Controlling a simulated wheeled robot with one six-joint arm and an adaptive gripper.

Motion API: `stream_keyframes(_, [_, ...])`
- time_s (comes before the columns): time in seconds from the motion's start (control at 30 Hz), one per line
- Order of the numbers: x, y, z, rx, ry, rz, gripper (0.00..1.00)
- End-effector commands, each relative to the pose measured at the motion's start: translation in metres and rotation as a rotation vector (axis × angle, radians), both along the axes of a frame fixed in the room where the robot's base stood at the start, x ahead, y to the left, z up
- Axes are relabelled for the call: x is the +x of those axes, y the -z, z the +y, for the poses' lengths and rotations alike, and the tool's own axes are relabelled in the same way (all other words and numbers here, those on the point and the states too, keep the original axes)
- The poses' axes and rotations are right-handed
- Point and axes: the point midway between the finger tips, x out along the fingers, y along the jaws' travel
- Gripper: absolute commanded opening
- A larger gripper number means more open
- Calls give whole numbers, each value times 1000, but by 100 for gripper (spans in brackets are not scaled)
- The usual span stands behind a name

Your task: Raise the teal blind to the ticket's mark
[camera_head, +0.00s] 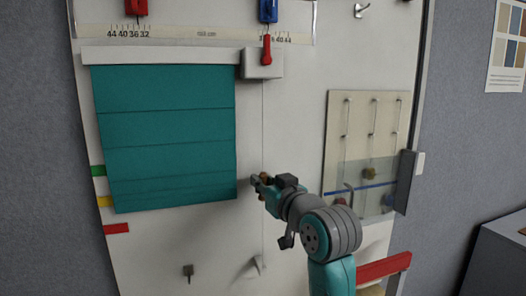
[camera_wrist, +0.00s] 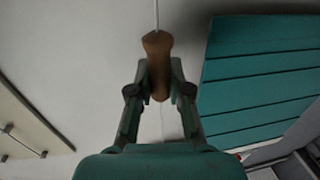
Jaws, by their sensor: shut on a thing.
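The teal blind (camera_head: 165,130) hangs on the white board, partly lowered, and also shows at the right in the wrist view (camera_wrist: 265,75). Its bottom edge lies a little below the yellow mark (camera_head: 105,201) and above the red mark (camera_head: 116,228); the green mark (camera_head: 97,171) is higher up. My gripper (camera_head: 258,182) is right of the blind's lower right corner. In the wrist view my gripper (camera_wrist: 158,85) is shut on the brown wooden cord pull (camera_wrist: 157,50), with the thin cord running on from it. I cannot make out a ticket with certainty.
A white cord box (camera_head: 262,64) with a red lever (camera_head: 267,48) sits at the blind's upper right. A hook panel with a clear cover (camera_head: 368,180) is right of my arm. Small hooks (camera_head: 188,272) stick out below the blind. A red rail (camera_head: 384,267) stands at lower right.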

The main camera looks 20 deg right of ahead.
Motion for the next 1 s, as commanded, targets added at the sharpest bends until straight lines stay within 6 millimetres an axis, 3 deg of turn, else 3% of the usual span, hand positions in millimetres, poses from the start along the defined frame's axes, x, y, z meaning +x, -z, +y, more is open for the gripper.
stream_keyframes(0.03, [0, 16, 0, 0, 0, 8, 0])
stream_keyframes(0.2, [0, 52, 0, 0, 0, 7, 0])
stream_keyframes(0.4, [0, 79, 0, -1, 0, 4, 0])
stream_keyframes(0.6, [0, 90, 0, 0, 0, 2, 0])
stream_keyframes(0.97, [0, 91, 0, 0, 0, 2, 0])
stream_keyframes(1.0, [0, 91, 0, 0, 0, 2, 23])
